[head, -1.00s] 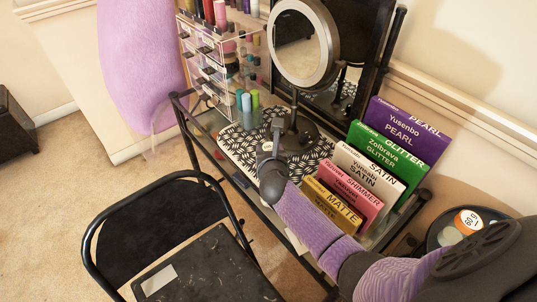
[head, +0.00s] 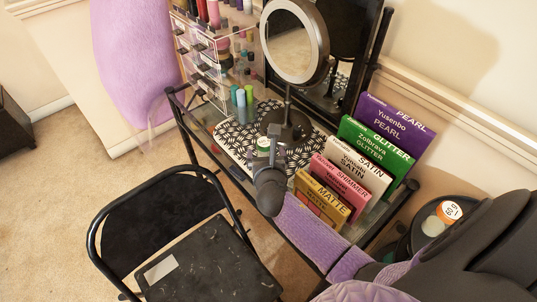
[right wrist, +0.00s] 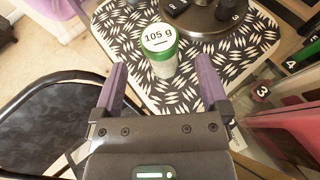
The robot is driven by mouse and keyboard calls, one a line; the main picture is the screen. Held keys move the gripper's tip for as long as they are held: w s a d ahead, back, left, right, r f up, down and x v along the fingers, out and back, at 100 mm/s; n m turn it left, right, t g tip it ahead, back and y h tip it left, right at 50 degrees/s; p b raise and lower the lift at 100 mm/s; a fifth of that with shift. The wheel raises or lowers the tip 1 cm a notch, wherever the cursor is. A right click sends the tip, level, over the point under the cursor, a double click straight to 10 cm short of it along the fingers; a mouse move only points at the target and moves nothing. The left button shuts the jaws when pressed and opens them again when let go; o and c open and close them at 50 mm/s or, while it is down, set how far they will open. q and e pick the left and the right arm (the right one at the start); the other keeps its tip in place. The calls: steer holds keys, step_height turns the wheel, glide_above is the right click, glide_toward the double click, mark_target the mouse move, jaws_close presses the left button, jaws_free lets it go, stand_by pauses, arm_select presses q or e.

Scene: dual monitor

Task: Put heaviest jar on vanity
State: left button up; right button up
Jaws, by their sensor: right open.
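A jar (right wrist: 162,50) with a green rim and a white lid marked "105 g" stands upright on the vanity's black-and-white mat (right wrist: 115,28). It also shows in the head view (head: 263,144), partly hidden by my right gripper (head: 273,150). My right gripper is open. In the right wrist view its purple fingers (right wrist: 162,68) lie to either side and short of the jar, apart from it. A jar with an orange lid that seems to read "60 g" (head: 449,211) sits on a round black surface (head: 420,232) at the right, beside a pale jar-like item (head: 433,226). My left gripper is not in view.
A round mirror (head: 294,42) stands just behind the jar. Upright palette boxes (head: 365,172) line the vanity's right side. A clear drawer organizer (head: 205,60) with bottles stands at the back left. A black folding chair (head: 205,262) is in front of the vanity.

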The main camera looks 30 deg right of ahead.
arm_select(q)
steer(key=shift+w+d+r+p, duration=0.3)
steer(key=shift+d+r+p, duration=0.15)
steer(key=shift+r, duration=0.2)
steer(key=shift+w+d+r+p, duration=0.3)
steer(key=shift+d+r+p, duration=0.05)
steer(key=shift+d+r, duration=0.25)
arm_select(e)
steer(key=v, duration=0.6)
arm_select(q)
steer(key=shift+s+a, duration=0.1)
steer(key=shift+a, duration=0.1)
